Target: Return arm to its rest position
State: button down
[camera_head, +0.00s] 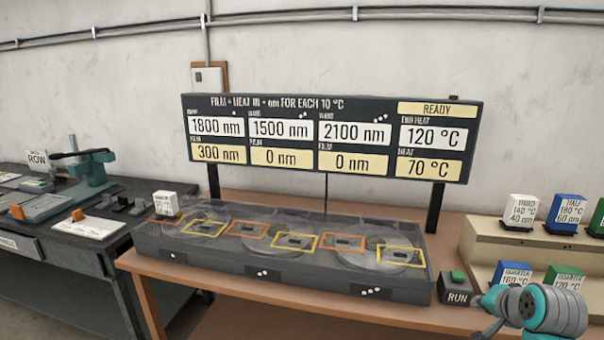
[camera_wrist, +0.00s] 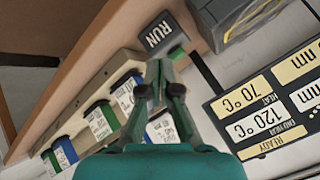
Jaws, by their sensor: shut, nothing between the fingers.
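My gripper (camera_wrist: 160,75) shows in the wrist view with its two dark teal fingers closed together and nothing between them. In that view its tips appear close to the green button (camera_wrist: 177,53) of the RUN box (camera_wrist: 157,33); I cannot tell whether they touch it. In the head view, my teal and grey arm enters at the lower right, just right of the RUN box (camera_head: 457,297) and its green button (camera_head: 457,277). The finger opening is not clear in the head view.
A display board (camera_head: 330,138) reading READY stands behind a long clear-covered unit (camera_head: 285,262) with round discs. A stepped beige rack (camera_head: 490,240) with several labelled blocks stands at the right. A dark bench (camera_head: 70,255) with a teal press (camera_head: 90,172) is at the left.

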jog(key=s+a+f+n, duration=0.1)
jog(key=s+a+f, duration=0.15)
jog(key=f, duration=0.25)
jog(key=s+a+f+t, duration=0.1)
jog(key=s+a+f, duration=0.1)
jog(key=a+f, duration=0.25)
jog(key=s+a+f+n, duration=0.1)
jog(key=s+a+f, duration=0.15)
jog(key=f, duration=0.35)
jog(key=s+a+f+n+t, duration=0.1)
jog(key=s+a+f, duration=0.25)
jog(key=s, duration=0.25)
jog(key=s+a+f+n+t, duration=0.1)
jog(key=s+a+f, duration=0.25)
jog(key=s, duration=0.35)
jog(key=s+a+n+t, duration=0.1)
jog(key=s+a+n, duration=0.3)
jog(key=s, duration=1)
jog(key=s+a+r+n, duration=0.1)
jog(key=s+a+r, duration=0.1)
jog(key=s+r, duration=0.3)
jog(key=s+a+r+n+t+y, duration=0.1)
jog(key=s+r, duration=0.3)
jog(key=s, duration=0.6)
jog(key=shift+a+r+n+t+y, duration=0.3)
jog(key=shift+a+r, duration=0.05)
jog(key=shift+a, duration=0.3)
